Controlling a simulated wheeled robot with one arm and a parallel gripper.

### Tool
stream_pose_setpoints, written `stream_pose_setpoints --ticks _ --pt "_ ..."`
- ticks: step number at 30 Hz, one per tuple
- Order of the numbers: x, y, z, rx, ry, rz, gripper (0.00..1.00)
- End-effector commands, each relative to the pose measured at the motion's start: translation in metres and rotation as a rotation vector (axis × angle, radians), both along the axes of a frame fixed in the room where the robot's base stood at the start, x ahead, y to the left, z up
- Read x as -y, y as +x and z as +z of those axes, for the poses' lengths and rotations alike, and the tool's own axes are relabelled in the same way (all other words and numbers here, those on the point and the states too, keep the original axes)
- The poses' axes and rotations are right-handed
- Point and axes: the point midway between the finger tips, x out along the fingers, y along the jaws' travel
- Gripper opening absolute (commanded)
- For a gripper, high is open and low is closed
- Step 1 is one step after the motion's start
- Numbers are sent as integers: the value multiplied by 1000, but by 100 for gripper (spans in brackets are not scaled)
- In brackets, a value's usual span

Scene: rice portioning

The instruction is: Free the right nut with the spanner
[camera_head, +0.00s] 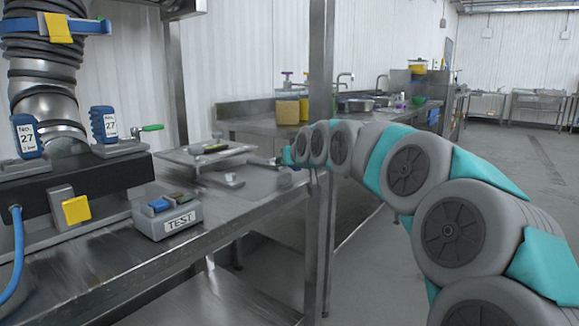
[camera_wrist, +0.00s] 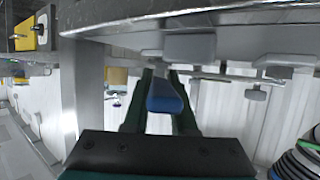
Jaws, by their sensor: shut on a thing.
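My gripper (camera_head: 287,157) is at the far end of my outstretched arm, over the right end of the steel bench. In the wrist view my gripper (camera_wrist: 161,80) has its two dark green fingers closed around a blue handle, which looks like the spanner (camera_wrist: 166,98). The spanner's working end is hard to make out in both views. I cannot clearly tell the right nut apart in either view.
A grey TEST box (camera_head: 168,219) with coloured buttons sits at the bench's (camera_head: 110,270) front. A pipe assembly (camera_head: 45,90) with blue number 27 tags stands at left. A steel post (camera_head: 320,100) rises just behind my gripper. Open floor (camera_head: 500,170) lies to the right.

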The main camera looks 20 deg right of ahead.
Motion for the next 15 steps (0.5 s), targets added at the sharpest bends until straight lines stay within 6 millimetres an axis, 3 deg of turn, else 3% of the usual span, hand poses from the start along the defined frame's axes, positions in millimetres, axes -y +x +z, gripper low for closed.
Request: stream_pose_setpoints --ticks 15 --pt "-13 -1 -3 1 -4 -148 0"
